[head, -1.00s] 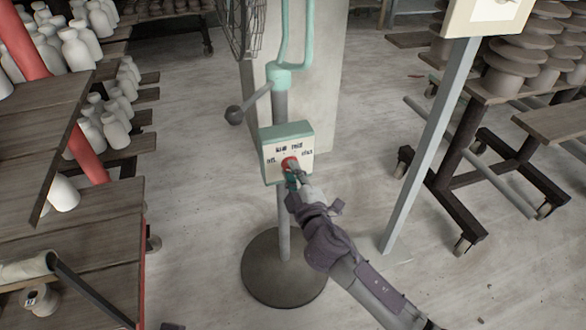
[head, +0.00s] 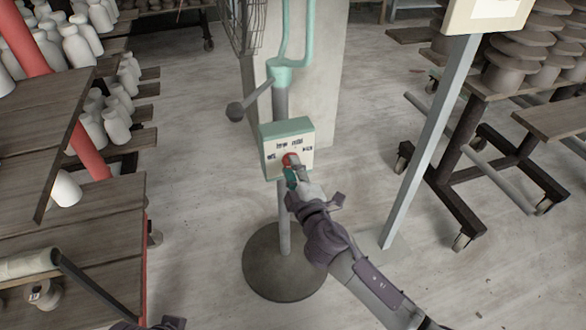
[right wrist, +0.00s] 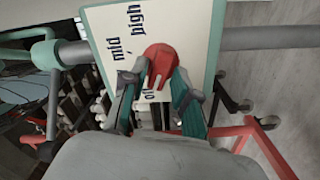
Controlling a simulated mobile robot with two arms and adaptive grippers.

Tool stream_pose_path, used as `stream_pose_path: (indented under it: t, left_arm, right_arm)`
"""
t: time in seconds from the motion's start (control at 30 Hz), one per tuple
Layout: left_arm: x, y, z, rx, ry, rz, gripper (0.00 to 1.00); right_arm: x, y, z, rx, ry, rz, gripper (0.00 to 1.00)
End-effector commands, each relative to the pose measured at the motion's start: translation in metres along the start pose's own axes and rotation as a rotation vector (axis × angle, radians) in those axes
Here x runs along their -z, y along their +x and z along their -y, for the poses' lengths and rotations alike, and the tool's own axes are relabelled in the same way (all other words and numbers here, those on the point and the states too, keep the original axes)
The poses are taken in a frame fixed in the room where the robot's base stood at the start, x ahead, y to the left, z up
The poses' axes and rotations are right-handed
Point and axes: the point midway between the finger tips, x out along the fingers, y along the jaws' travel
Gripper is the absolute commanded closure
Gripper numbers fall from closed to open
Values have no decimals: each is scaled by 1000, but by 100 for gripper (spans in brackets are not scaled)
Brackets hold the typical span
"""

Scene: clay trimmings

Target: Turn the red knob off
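The red knob (head: 289,159) is on the pale front of a teal-edged control box (head: 287,127) on a stand. In the right wrist view the knob (right wrist: 159,61) has a pale mark on its lower side, facing partly hidden lettering that looks like "off". "mid" and "high" are readable on the panel (right wrist: 195,25); the rest is covered. My right gripper (head: 291,174) is at the knob. Its teal fingers (right wrist: 158,84) lie on both sides of the knob and appear closed on it. My left gripper's fingers do not show; only a dark piece of my left arm shows at the bottom edge.
A round dark base (head: 283,285) carries the stand, with a ball-ended lever (head: 236,111) above the box. A grey post (head: 424,150) and a wheeled rack stand to the right. Wooden shelves with white bottles (head: 75,50) are at the left. Floor is clear between.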

Motion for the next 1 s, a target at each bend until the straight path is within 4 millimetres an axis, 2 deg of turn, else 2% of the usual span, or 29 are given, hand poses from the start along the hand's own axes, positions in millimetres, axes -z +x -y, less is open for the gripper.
stream_pose_path:
  t: [0.33,0.47,0.8,1.0]
  left_arm:
    - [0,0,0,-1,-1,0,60]
    - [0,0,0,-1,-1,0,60]
    - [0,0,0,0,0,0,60]
    - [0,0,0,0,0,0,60]
  right_arm:
    - [0,0,-1,-1,2,0,57]
    - [-1,-10,0,-1,2,1,57]
    - [0,-80,0,1,3,1,57]
    - [-1,-110,0,1,2,1,57]
